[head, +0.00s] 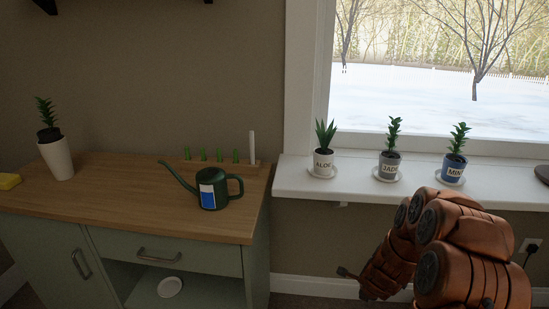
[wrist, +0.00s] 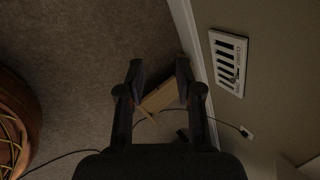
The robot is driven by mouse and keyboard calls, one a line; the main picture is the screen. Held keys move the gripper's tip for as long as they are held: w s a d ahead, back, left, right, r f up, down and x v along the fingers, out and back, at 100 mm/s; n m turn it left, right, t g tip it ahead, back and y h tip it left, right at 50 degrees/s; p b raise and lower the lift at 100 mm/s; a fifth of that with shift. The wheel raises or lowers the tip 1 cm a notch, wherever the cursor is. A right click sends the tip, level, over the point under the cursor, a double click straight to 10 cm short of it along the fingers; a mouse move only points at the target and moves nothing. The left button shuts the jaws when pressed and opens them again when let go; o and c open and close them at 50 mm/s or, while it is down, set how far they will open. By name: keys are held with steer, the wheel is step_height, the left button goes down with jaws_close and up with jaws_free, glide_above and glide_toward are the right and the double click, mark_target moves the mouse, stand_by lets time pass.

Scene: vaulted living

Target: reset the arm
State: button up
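My copper arm is folded at the lower right of the head view, below the window sill and right of the cabinet. A small dark part shows at its lower left end; the fingers cannot be made out there. In the wrist view my gripper (wrist: 160,67) points down toward the carpet, its two dark fingers apart. A tan, box-like object (wrist: 160,97) shows between and beyond the fingers, seemingly on the floor by the wall. I see no grip on it.
A green watering can (head: 213,188) and a white-potted plant (head: 56,157) stand on the wooden-topped cabinet (head: 120,200). Potted plants labelled aloe (head: 323,162), jade (head: 389,165) and mint (head: 455,168) stand on the white sill (head: 285,178). A floor cable and a wall vent (wrist: 228,62) are near my gripper.

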steer(key=s+a+r+n+g+y+p, duration=0.1)
steer(key=s+a+r+n+p, duration=0.3)
steer(key=r, duration=0.6)
steer(key=s+a+r+n+g+y+p, duration=0.1)
steer(key=s+a+r+n+y+p, duration=0.3)
steer(key=r, duration=0.6)
steer(key=s+a+r+n+g+h+p, duration=0.1)
steer(key=s+a+r+n+p, duration=0.1)
steer(key=s+a+r+n, duration=0.6)
steer(key=s+d+r+n+g+h+p, duration=0.1)
steer(key=s+r+n+p, duration=0.3)
steer(key=s+r, duration=0.6)
steer(key=s+d+r+n+g+h+p, duration=0.1)
steer(key=s+d+r+n+g+p, duration=0.2)
steer(key=s+r+p, duration=0.3)
steer(key=s+r, duration=0.5)
steer(key=s, duration=0.3)
steer(key=shift+r+n+g, duration=0.15)
steer(key=shift+n+g, duration=0.25)
